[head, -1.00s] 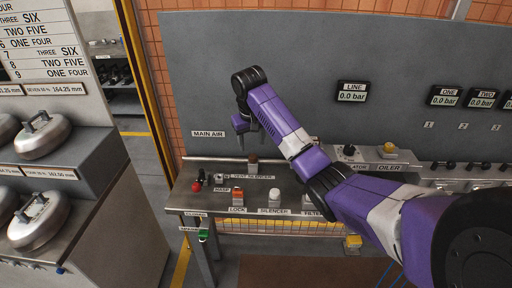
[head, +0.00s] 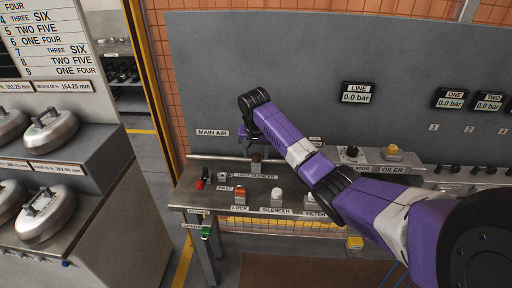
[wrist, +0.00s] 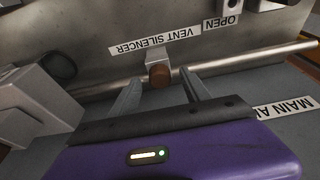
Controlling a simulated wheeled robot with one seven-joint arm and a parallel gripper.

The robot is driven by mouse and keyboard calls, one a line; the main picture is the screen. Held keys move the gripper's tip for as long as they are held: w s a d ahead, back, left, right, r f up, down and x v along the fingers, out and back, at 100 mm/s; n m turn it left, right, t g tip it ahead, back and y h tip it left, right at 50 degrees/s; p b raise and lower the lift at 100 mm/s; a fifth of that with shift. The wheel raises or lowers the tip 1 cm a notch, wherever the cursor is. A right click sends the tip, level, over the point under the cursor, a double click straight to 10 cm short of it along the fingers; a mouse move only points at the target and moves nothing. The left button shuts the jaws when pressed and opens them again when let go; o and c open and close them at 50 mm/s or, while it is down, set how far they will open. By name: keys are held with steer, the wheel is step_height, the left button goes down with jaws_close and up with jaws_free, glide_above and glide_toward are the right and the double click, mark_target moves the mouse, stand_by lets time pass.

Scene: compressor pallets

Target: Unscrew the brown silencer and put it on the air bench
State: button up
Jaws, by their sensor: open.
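The brown silencer (head: 256,158) is a small brown knob on a grey block at the back of the air bench (head: 216,202), by the vent silencer label. In the wrist view the silencer (wrist: 160,75) lies between the fingertips of my gripper (wrist: 161,78). The fingers are spread, with a gap showing on each side of it. I cannot tell how far their tips reach along it. In the head view my gripper is just above the silencer, its fingers hard to make out.
A white knob (head: 277,194) stands above the bench's silencer label, beside an orange lock (head: 239,193). A red handle (head: 199,184) is at the left end. A pipe (wrist: 235,60) runs behind the silencer. A grey panel (head: 300,60) rises behind the bench.

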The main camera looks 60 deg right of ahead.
mark_target(257, 156)
steer(key=shift+d+f, duration=0.1)
steer(key=shift+f, duration=0.25)
steer(key=shift+c, duration=0.4)
jaws_close()
steer(key=shift+n+t+y, duration=0.3)
steer(key=shift+n+t, duration=0.1)
steer(key=shift+n, duration=1.5)
steer(key=shift+r, duration=0.15)
steer(key=shift+r+p, duration=1.4)
steer(key=shift+p, duration=0.45)
steer(key=shift+r, duration=0.1)
steer(key=shift+r+p, duration=0.65)
steer(key=shift+p, duration=0.25)
